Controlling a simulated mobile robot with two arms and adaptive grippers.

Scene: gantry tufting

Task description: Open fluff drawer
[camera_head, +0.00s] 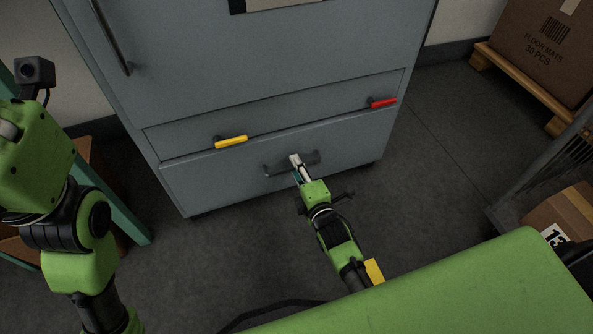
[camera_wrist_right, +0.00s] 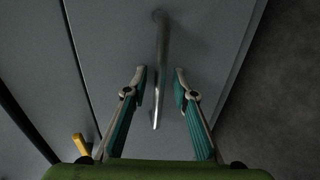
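The grey cabinet's bottom drawer (camera_head: 225,180) appears closed, its front flush with the cabinet. Its dark bar handle (camera_head: 275,169) is at the middle of the front. My right gripper (camera_head: 296,158) is at this handle. In the right wrist view the handle (camera_wrist_right: 161,75) runs between the two fingers of my right gripper (camera_wrist_right: 161,85), with a gap on each side, so the gripper is open around the bar. My left arm shows at the left of the head view, but its gripper's fingers are out of the picture.
Above the drawer are a yellow handle (camera_head: 231,142) and a red handle (camera_head: 382,103). A tall door handle (camera_head: 112,38) is at upper left. Cardboard boxes stand on a pallet (camera_head: 535,85) and in a cart (camera_head: 510,200) at right. Dark floor before the drawer is clear.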

